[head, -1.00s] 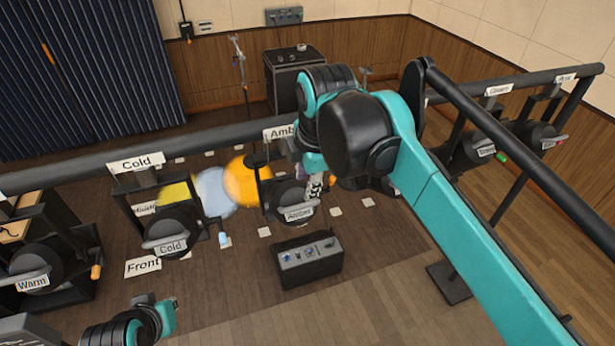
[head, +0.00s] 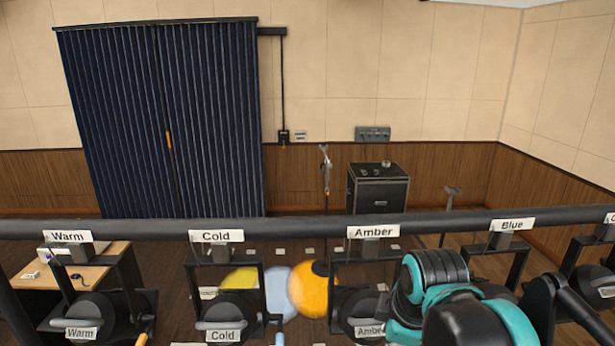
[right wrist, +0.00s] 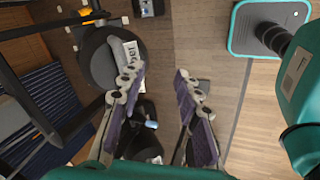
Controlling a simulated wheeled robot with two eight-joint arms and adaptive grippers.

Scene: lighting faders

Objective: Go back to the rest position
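My right gripper (right wrist: 160,85) is open in the right wrist view, its two padded fingers spread with nothing between them. The Amber lamp (right wrist: 102,58) is beside the left finger there, its label partly covered. In the head view my right arm (head: 470,310) covers part of the Amber lamp (head: 352,308). The fingers of my right gripper are hidden in the head view. My left gripper is out of view.
A dark rail (head: 290,227) crosses the head view, with the Warm lamp (head: 95,310), Cold lamp (head: 230,310) and others hanging from it. A dark curtain (head: 165,120) and a black cabinet (head: 377,190) stand at the back wall.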

